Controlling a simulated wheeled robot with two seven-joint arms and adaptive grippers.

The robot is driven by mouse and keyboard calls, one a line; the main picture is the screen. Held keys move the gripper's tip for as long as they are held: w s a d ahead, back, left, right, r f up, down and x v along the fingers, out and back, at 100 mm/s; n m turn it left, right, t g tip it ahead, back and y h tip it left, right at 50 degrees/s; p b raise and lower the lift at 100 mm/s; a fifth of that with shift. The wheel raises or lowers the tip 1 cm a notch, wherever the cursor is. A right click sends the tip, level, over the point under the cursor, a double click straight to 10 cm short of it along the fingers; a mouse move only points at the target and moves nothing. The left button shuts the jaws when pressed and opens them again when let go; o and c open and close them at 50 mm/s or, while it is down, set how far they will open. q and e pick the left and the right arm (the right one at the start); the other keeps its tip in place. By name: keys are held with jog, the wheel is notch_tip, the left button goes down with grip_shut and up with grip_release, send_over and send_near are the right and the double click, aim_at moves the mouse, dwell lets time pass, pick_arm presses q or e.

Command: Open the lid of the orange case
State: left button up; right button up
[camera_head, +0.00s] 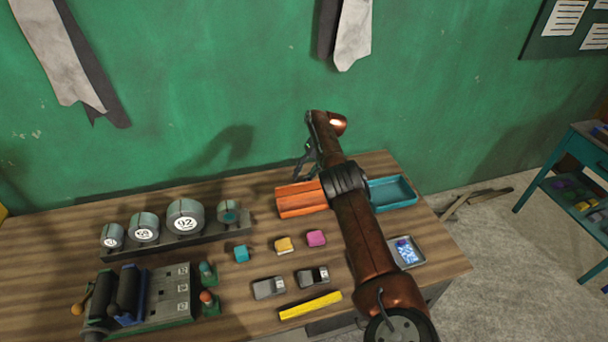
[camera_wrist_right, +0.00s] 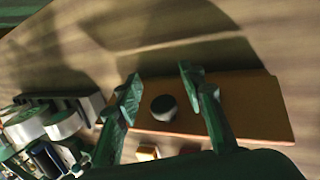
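The orange case (camera_head: 298,202) lies on the wooden table towards the back, partly hidden by my right arm. Its top looks flat and shut. In the right wrist view the orange lid (camera_wrist_right: 255,105) carries a round dark knob (camera_wrist_right: 163,108). My right gripper (camera_head: 307,160) is above the back of the case in the head view. In the right wrist view its green fingers (camera_wrist_right: 160,82) are spread apart, one on each side of the knob in the picture; I cannot tell how high they are above it. My left gripper is not in view.
A teal tray (camera_head: 393,193) stands right of the case, behind my arm. Small coloured blocks (camera_head: 284,245), grey boxes (camera_head: 269,288) and a yellow bar (camera_head: 310,305) lie in front. A rack of round weights (camera_head: 185,217) stands at left. The green wall (camera_head: 220,100) is close behind.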

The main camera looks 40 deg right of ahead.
jog(key=s+d+r, duration=0.2)
jog(key=s+d, duration=0.7)
jog(key=shift+d+r, duration=0.35)
dwell(0.6)
